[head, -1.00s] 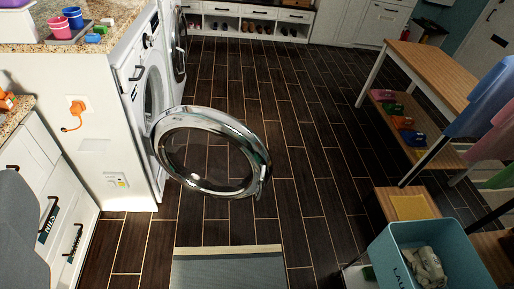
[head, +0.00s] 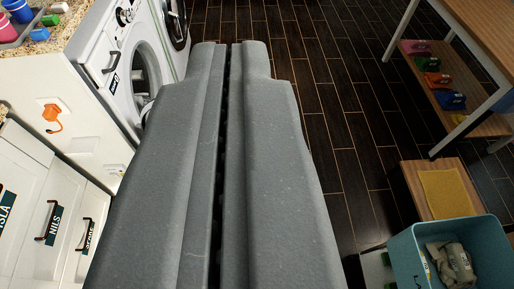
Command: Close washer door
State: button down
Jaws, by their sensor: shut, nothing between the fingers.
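The white washer (head: 103,82) stands at the left, set under the granite counter. Its round drum opening (head: 144,72) shows uncovered at the front. The washer door, a chrome ring with dark glass, is hidden behind my gripper, so I cannot tell its exact angle or whether I touch it. My gripper (head: 231,46) is large and grey in the middle of the view. Its two fingers lie side by side, shut, with only a thin dark seam between them and nothing held. The fingertips point away over the floor, to the right of the washer's front.
A second machine (head: 175,18) with a round door stands beyond the washer. White drawers (head: 38,215) with name labels are at the lower left. A wooden bench (head: 420,185) and a blue laundry basket (head: 402,258) are at the right. Dark tiled floor (head: 330,110) is clear between.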

jog(key=w+a+f+y+b, duration=0.1)
jog(key=w+a+f, duration=0.1)
jog(key=w+f, duration=0.55)
jog(key=w+a+f+y, duration=0.1)
jog(key=w+a+f, duration=0.3)
jog(key=w, duration=0.6)
jog(key=w+a+f+m+t+b, duration=0.1)
jog(key=w+f, duration=0.4)
jog(key=f, duration=0.5)
jog(key=w+a+f+m, duration=0.1)
jog(key=w+f, duration=0.5)
jog(key=f, duration=0.3)
notch_tip(320, 180, down, 22)
jog(key=w+m+h+b, duration=0.2)
jog(key=h, duration=0.2)
jog(key=s+d+f+h, duration=0.2)
jog(key=f, duration=0.6)
jog(key=s+d+f+h, duration=0.2)
jog(key=f, duration=0.7)
jog(key=b+x, duration=0.4)
jog(key=x, duration=0.8)
jog(key=shift+w+a+r+t, duration=0.3)
jog(key=shift+w+r+t, duration=0.1)
jog(key=shift+r, duration=0.1)
